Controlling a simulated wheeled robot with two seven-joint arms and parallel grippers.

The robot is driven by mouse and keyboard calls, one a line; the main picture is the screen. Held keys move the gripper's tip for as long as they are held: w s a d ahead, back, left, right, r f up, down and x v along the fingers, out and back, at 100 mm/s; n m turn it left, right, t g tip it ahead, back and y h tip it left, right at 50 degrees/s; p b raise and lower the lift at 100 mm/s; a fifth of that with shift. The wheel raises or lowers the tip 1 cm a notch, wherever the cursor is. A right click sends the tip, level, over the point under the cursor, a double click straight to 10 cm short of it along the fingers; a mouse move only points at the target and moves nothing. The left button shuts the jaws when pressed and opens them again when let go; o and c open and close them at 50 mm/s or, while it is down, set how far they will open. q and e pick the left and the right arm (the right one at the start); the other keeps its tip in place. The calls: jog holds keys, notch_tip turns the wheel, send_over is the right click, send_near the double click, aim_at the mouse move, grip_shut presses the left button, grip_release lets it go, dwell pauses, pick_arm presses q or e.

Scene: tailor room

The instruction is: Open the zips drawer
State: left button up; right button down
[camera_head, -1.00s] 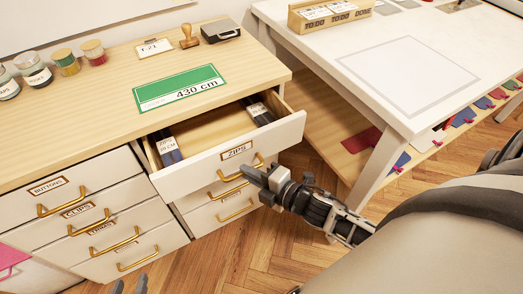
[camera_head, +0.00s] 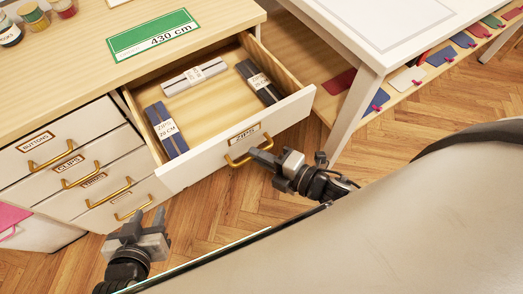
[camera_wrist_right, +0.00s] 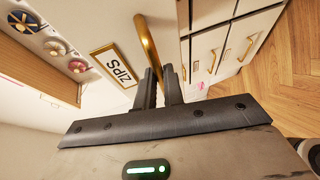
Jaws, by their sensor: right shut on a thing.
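The zips drawer (camera_head: 210,158), with a white front and a ZIPS label (camera_head: 244,134), stands pulled well out of the cabinet in the head view. Inside lie zip packs: a blue one (camera_head: 166,130) at left, a pale one (camera_head: 194,76) at the back and a dark one (camera_head: 260,82) at right. My right gripper (camera_head: 258,154) is shut on the drawer's brass handle (camera_head: 236,160). In the right wrist view, the fingers (camera_wrist_right: 160,88) close around the brass handle (camera_wrist_right: 148,50) beside the label. My left gripper (camera_head: 140,226) is open and empty, low in front of the cabinet.
Closed drawers labelled BUTTONS (camera_head: 35,141) and CLIPS (camera_head: 70,162) are at the left. A green 430 cm sign (camera_head: 153,35) and jars (camera_head: 33,16) stand on the cabinet top. A white table (camera_head: 375,30) is at the right. Wooden floor (camera_head: 215,215) is open in front.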

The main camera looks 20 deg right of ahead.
jog(key=c, duration=1.5)
grip_release()
jog(key=shift+s, duration=0.1)
pick_arm(q)
jog(key=shift+w+f+b, duration=0.1)
jog(key=shift+b, duration=0.45)
pick_arm(e)
jog(key=v, duration=1.6)
pick_arm(q)
jog(key=shift+s+f, duration=0.2)
